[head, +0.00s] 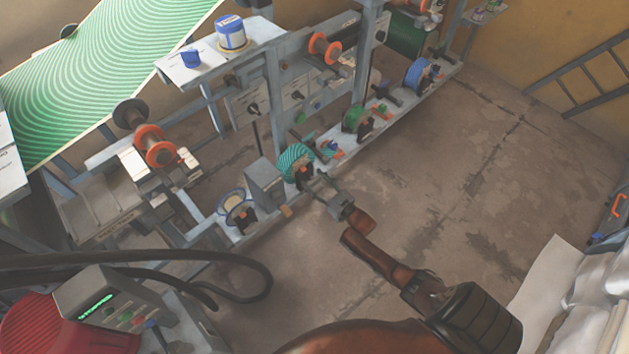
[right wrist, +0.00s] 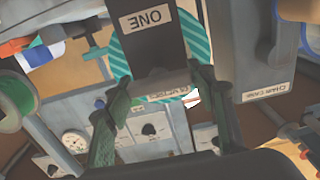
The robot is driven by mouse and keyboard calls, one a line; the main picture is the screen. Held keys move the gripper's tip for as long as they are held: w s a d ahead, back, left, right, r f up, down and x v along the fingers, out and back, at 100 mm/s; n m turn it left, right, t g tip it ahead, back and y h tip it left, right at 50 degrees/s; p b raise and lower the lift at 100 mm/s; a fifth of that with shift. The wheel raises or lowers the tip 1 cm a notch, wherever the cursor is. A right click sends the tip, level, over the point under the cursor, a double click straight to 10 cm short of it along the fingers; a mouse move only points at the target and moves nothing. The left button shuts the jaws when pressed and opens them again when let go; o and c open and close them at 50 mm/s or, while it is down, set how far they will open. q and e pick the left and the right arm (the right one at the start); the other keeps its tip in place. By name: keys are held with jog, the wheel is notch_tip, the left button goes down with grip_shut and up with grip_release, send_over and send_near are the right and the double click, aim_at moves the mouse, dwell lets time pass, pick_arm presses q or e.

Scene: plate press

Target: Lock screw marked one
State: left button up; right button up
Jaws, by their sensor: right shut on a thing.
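The screw marked one has a teal striped wheel (head: 294,160), low on the machine in the head view. In the right wrist view, a dark block (right wrist: 150,45) with an upside-down label ONE stands in front of the striped ring (right wrist: 198,45). My right gripper (head: 312,183) reaches the wheel from the lower right. In the right wrist view my right gripper (right wrist: 162,88) has one finger on each side of the block and ring. It is shut on the screw; the exact contact is partly hidden. My left gripper is not in view.
A grey box (head: 264,182) stands close left of the wheel; its chain case label shows in the right wrist view. A green wheel (head: 355,119) and a blue wheel (head: 417,74) sit farther along the rail. The floor (head: 450,170) on the right is clear.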

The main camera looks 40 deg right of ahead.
dwell(0.4)
jog(key=o, duration=1.1)
jog(key=shift+o, duration=0.5)
jog(key=shift+s, duration=0.1)
jog(key=s, duration=1.1)
jog(key=shift+s+d, duration=0.4)
jog(key=shift+d, duration=0.05)
